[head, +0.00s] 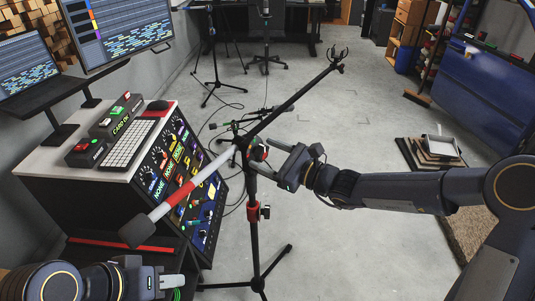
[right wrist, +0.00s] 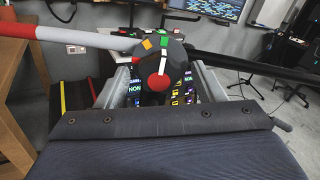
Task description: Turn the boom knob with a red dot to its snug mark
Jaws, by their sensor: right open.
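The boom knob (right wrist: 168,62) is dark, with a red dot (right wrist: 158,82) on its face, low and left of centre. In the head view the knob (head: 260,152) is at the top of the black microphone stand (head: 253,205), where the tilted boom (head: 298,97) crosses. My right gripper (right wrist: 160,88) is open, its fingers on either side of the knob; I cannot tell whether they touch it. It also shows in the head view (head: 280,160). My left gripper (head: 172,283) is low at the left, partly cut off.
A desk with a keyboard (head: 128,142) and a control panel stands left of the stand. The boom's red-and-white end with a dark counterweight (head: 137,231) reaches towards me, above my left gripper. Another microphone stand (head: 213,75) is behind.

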